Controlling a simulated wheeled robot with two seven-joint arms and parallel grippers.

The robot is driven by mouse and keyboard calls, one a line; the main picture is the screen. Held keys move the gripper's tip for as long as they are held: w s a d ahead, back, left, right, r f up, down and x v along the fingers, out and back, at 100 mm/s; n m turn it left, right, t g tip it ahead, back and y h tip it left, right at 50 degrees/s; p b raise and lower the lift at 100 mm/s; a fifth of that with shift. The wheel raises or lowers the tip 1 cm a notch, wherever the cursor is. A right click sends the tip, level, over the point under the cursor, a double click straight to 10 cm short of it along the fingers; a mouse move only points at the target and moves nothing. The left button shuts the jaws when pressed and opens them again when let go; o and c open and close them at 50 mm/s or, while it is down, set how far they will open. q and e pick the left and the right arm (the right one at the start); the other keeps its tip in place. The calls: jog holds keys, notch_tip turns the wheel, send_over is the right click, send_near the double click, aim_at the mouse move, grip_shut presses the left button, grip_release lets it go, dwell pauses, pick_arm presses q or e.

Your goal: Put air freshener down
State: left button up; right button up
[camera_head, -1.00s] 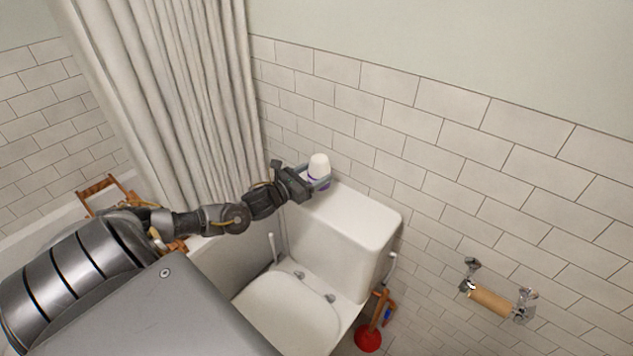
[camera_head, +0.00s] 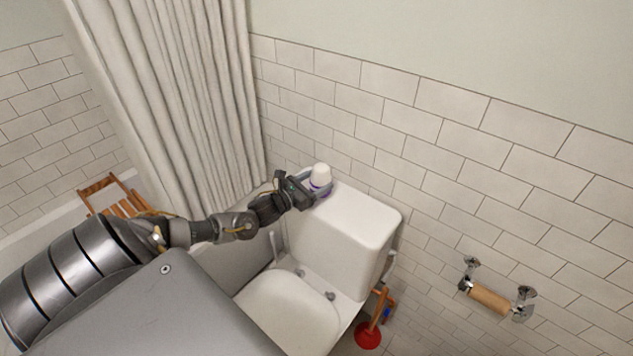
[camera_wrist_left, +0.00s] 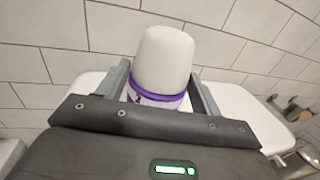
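The air freshener (camera_head: 321,174) is a white rounded container with a purple band. It is upright over the back left end of the white toilet tank lid (camera_head: 362,217). My left gripper (camera_head: 317,184) has its fingers on either side of it and looks shut on it. In the left wrist view the air freshener (camera_wrist_left: 164,62) stands between the two grey fingers (camera_wrist_left: 160,80), with its lower part hidden by the gripper body. Its base looks at or very near the lid, but contact is hidden. My right gripper is not in view.
The tiled wall (camera_head: 420,130) is close behind the tank. A curtain (camera_head: 190,100) hangs at left. The toilet (camera_head: 287,310) is below, with a red plunger (camera_head: 368,335) beside it. A paper roll holder (camera_head: 490,298) is at right. The lid's right part is clear.

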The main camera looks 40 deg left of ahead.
pick_arm(q)
jog(key=o, duration=0.4)
jog(key=shift+r, duration=0.1)
jog(key=s, duration=0.4)
jog(key=s+a, duration=0.1)
jog(key=s, duration=0.3)
jog(key=s+a+b, duration=0.1)
jog(key=s, duration=0.3)
